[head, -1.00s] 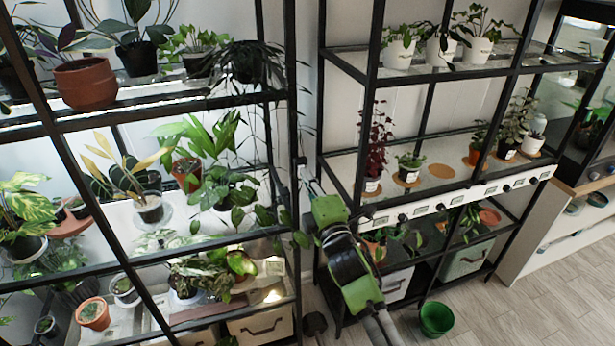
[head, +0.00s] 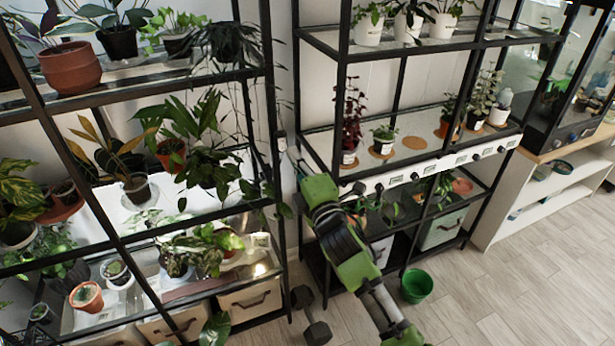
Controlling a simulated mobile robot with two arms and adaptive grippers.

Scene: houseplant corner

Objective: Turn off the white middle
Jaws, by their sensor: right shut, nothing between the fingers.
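The left black plant rack (head: 268,100) has lit shelves. Its middle shelf (head: 215,205) holds several potted plants, and the wall behind it looks grey. A small white switch box (head: 281,142) sits on or beside that rack's right front post. My right gripper (head: 297,158) is shut and empty, just right of this box; I cannot tell whether it touches. The right rack carries a white strip (head: 440,164) with several dark knobs and labels along its middle shelf. My left gripper is not in view.
A green pot (head: 416,286) stands on the open wooden floor (head: 500,300). A dark dumbbell-shaped thing (head: 317,333) lies between the racks. A low white shelf unit (head: 530,195) stands at the right, with a glass case above it. Hanging plants trail near the left rack's post.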

